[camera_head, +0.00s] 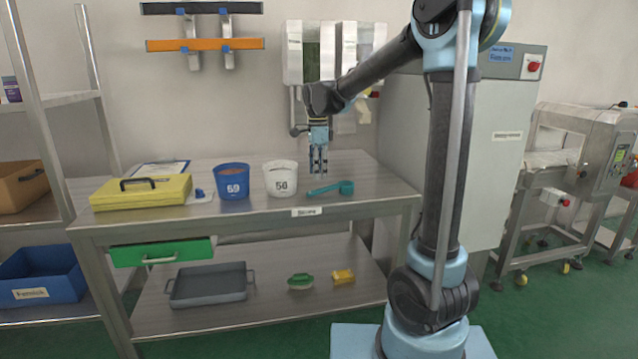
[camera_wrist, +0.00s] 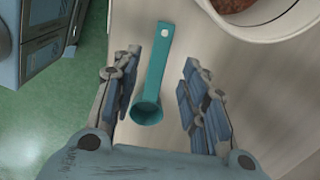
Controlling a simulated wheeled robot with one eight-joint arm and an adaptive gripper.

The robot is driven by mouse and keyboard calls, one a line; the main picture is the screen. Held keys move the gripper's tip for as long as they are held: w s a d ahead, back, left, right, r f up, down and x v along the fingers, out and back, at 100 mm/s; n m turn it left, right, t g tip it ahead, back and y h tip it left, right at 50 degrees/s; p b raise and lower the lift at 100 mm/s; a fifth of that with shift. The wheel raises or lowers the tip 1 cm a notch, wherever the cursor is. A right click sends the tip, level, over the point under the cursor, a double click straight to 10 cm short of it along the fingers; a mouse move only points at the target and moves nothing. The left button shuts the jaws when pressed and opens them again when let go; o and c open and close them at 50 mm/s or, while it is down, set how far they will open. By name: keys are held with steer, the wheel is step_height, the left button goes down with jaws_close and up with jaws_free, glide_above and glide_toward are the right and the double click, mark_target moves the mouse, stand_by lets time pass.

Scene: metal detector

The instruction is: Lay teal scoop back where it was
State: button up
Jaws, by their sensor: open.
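The teal scoop (camera_head: 332,188) lies on the steel table (camera_head: 370,198), right of the white bucket marked 50 (camera_head: 281,180). Its handle points left and its bowl is at the right end. My gripper (camera_head: 318,172) is above the scoop, pointing down, with its fingers apart. In the wrist view the scoop (camera_wrist: 154,75) lies between the open fingers of my gripper (camera_wrist: 160,100), with its bowl near the palm side. The fingers do not appear to touch it. The white bucket's rim (camera_wrist: 265,30) shows at the top right.
A blue bucket marked 59 (camera_head: 232,182), a yellow case (camera_head: 140,194) and a clipboard (camera_head: 160,168) are on the table. A green drawer (camera_head: 162,252) hangs below it. A grey tray (camera_head: 208,285) is on the lower shelf. The table's right end is clear.

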step_height(320, 180, up, 6)
steer(key=s+d+f+n, duration=0.2)
steer(key=s+d+n, duration=0.2)
steer(key=s+d, duration=0.55)
steer(key=s+d+f+n+t, duration=0.1)
steer(key=s+d+f+n, duration=0.4)
steer(key=s+d+f, duration=0.3)
steer(key=s+d+f+n+t, duration=0.1)
steer(key=s+d+f+n, duration=0.5)
steer(key=s, duration=0.7)
step_height(320, 180, down, 4)
steer(key=shift+d+r, duration=0.1)
steer(key=shift+d, duration=1.1)
